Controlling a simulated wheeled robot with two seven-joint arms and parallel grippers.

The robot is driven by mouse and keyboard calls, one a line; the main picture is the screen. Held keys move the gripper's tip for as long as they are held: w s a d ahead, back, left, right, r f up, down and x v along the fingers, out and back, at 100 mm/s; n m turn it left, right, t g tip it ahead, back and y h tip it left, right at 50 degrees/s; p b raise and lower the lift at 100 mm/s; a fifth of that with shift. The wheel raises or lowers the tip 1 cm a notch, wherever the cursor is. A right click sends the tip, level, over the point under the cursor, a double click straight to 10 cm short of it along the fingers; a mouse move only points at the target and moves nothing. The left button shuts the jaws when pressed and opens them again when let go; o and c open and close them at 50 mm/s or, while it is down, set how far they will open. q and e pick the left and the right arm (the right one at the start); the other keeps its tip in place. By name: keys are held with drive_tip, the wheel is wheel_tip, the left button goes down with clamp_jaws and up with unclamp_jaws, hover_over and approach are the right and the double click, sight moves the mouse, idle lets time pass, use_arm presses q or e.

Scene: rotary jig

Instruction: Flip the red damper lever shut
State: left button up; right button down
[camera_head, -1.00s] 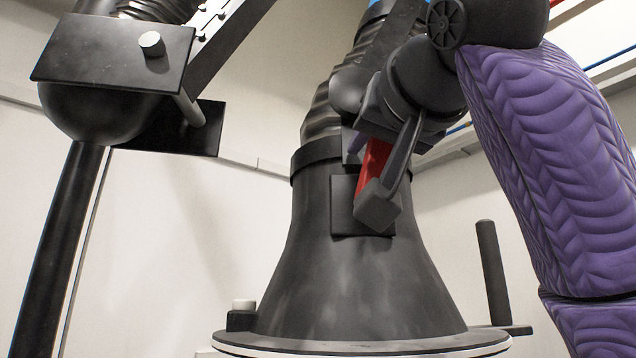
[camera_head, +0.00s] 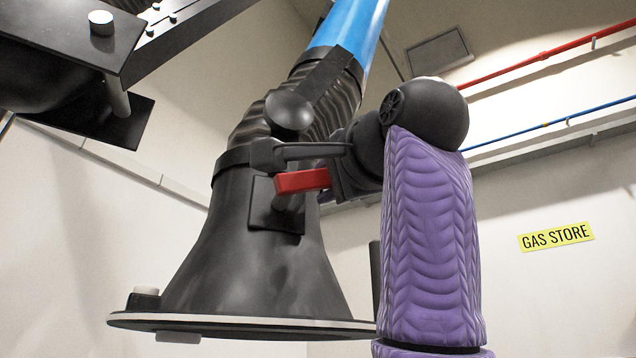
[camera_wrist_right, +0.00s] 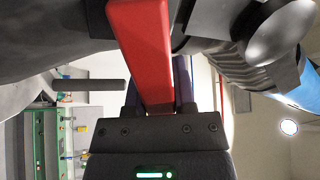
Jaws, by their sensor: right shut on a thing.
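The red damper lever (camera_head: 303,181) sits on a square black plate (camera_head: 268,215) on the side of the black cone-shaped hood (camera_head: 240,270). The lever lies about level in the head view, pointing right, crosswise to the duct. My right gripper (camera_head: 284,166) comes in from the right and is shut on the lever. One dark finger runs along its upper side; the other finger is mostly hidden. In the right wrist view the lever (camera_wrist_right: 145,50) runs between the fingers to the palm. My left gripper is not in view.
A ribbed black hose and blue duct (camera_head: 350,22) rise above the hood. The hood has a wide pale-edged rim (camera_head: 240,325). A black bracket with plates (camera_head: 75,40) hangs at upper left. A yellow GAS STORE sign (camera_head: 556,236) is on the back wall.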

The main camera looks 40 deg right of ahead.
drive_tip(key=shift+d+f+m+h+b, duration=0.1)
drive_tip(key=shift+f+m+h+b, duration=0.4)
drive_tip(key=shift+m, duration=0.75)
drive_tip(key=shift+d+f+m+h+b, duration=0.1)
drive_tip(key=shift+f+m+h+b, duration=0.3)
drive_tip(key=shift+m, duration=0.85)
drive_tip(key=shift+f, duration=0.2)
drive_tip(key=shift+c, duration=2.2)
unclamp_jaws()
drive_tip(key=shift+s+r, duration=0.1)
drive_tip(key=shift+s, duration=0.05)
drive_tip(key=b+v, duration=0.3)
drive_tip(key=v, duration=0.7)
drive_tip(key=shift+b, duration=0.35)
drive_tip(key=shift+d+r, duration=0.1)
